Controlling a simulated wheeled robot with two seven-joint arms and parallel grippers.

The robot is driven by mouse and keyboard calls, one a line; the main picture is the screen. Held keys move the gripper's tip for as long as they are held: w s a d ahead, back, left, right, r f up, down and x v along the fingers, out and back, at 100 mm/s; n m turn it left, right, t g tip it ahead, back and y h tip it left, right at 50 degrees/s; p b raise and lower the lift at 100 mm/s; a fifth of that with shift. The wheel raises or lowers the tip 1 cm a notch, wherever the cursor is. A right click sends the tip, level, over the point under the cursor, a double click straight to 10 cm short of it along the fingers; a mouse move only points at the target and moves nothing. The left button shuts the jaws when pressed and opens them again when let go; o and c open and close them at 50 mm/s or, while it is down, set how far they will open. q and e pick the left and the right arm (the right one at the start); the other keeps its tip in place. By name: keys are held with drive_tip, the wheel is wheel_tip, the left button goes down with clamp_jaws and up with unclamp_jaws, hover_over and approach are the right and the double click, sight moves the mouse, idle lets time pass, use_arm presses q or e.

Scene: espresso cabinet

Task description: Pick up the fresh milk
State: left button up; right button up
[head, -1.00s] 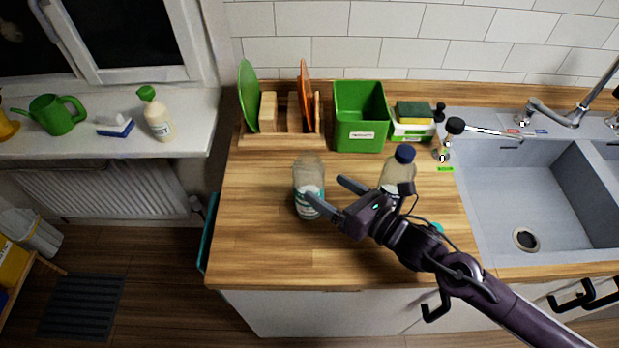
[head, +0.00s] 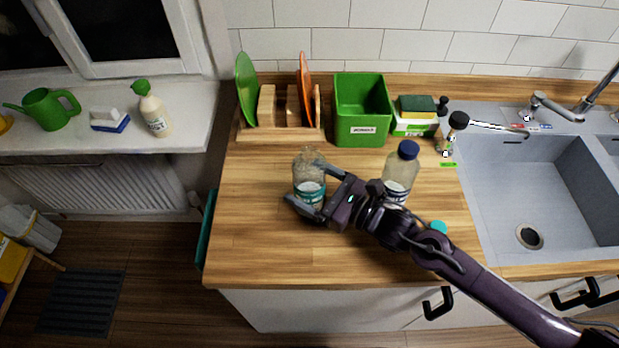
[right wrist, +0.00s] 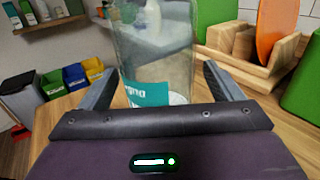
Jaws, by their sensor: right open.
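A clear bottle with a teal label (head: 307,172) stands upright on the wooden counter, with a little pale content low inside. I cannot read enough of its label to tell whether it is the fresh milk. My right gripper (head: 313,189) is open, with one finger on each side of this bottle. In the right wrist view the bottle (right wrist: 155,55) stands between my open fingers (right wrist: 158,88); contact is not clear. A second bottle with a dark blue cap (head: 401,170) stands to the right, its lower part hidden behind my right arm. My left gripper is not in view.
A dish rack (head: 281,129) with green and orange plates, a green bin (head: 361,112) and a sponge box (head: 413,118) line the wall. A teal round thing (head: 438,228) shows beside my arm. The sink (head: 540,190) is right. The counter's front left is clear.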

drive_tip(key=shift+x, duration=1.2)
drive_tip(key=shift+r, duration=0.1)
drive_tip(key=c, duration=1.4)
